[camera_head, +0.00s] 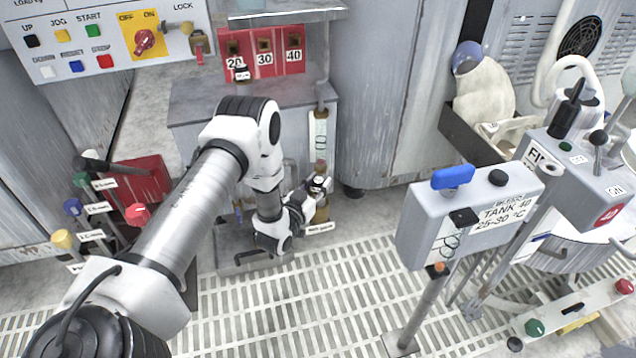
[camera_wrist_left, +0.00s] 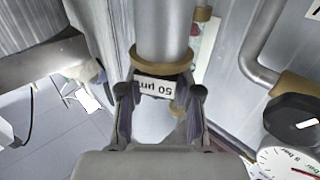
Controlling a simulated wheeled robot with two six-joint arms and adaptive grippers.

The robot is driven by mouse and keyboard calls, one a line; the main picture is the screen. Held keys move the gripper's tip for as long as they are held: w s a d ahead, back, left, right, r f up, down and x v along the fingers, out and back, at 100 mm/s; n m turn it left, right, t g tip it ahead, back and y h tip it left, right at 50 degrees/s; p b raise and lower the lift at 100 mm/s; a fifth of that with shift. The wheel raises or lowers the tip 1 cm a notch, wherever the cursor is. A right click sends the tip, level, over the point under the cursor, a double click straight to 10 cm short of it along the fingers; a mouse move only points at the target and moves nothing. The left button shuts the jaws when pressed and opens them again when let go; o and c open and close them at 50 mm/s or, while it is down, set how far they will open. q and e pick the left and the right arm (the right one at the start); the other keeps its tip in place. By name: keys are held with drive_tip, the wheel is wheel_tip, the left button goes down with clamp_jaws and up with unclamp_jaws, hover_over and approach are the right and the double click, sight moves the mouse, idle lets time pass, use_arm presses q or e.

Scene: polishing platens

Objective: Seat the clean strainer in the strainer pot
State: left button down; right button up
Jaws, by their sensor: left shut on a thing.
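My left gripper (camera_head: 318,186) is low beside the grey cabinet, at the foot of a vertical pipe. In the left wrist view, the fingers (camera_wrist_left: 160,108) are closed around a part with a white label reading "50 µm" (camera_wrist_left: 156,86), upside down in that picture. I take this part to be the strainer; its body is mostly hidden by the fingers. A tan ring (camera_wrist_left: 161,62) on a grey cylinder is right by the label. In the head view, a brownish-gold part (camera_head: 321,212) shows just below the gripper; I cannot tell whether it is the pot. My right gripper is not in view.
A pressure gauge (camera_wrist_left: 290,163) and a bent pipe (camera_wrist_left: 262,45) are close on the right in the wrist view. The Tank 40 box (camera_head: 470,215) stands on the right, coloured-knob levers (camera_head: 75,207) on the left. The slatted floor (camera_head: 330,290) between is mostly clear.

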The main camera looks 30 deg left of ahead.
use_arm(q)
drive_tip(key=shift+f+b, duration=1.4)
drive_tip(key=shift+f, duration=0.75)
drive_tip(key=c, duration=0.7)
unclamp_jaws()
drive_tip(key=s, duration=0.8)
drive_tip(key=s+d, duration=0.1)
drive_tip(key=s, duration=0.3)
